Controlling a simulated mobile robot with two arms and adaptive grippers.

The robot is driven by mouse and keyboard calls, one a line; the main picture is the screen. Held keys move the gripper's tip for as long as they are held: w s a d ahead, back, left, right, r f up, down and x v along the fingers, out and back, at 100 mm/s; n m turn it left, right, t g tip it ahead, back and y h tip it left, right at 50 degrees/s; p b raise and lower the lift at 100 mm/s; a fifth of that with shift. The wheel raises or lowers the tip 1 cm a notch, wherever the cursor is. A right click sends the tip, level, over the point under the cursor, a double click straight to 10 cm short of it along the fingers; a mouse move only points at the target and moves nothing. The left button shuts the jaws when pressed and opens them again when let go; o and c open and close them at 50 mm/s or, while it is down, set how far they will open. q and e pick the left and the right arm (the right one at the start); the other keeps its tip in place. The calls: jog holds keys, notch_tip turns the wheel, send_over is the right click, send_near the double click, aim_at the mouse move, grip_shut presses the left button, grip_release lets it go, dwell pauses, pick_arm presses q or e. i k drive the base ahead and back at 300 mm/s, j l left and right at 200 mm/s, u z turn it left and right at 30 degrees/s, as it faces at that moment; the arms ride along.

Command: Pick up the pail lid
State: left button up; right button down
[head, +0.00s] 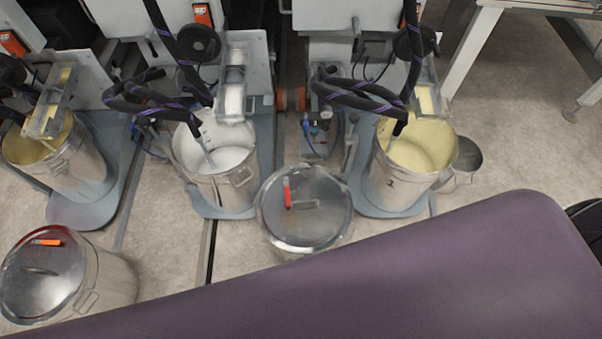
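A closed steel pail (343,238) stands in the middle with a round metal lid (304,222) on top, bearing a bar handle and a red marking. A second closed pail (112,275) stands at the lower left, its shiny metal lid (48,283) bearing a handle and an orange-red label. I cannot tell which lid the task names. Neither of my grippers is in view.
Open pails with white liquid (243,188) and yellow liquid (385,186) stand on grey bases, with dark hoses above. Another open pail (85,172) is at the left. A small bucket (467,158) and table leg (470,55) are at the right.

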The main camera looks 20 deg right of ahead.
aim_at(320, 213)
jog(key=k+l+u, duration=0.3)
jog(key=l, duration=0.25)
jog(key=k+l+u, duration=0.3)
jog(key=k+l, duration=0.1)
jog(key=l, duration=0.05)
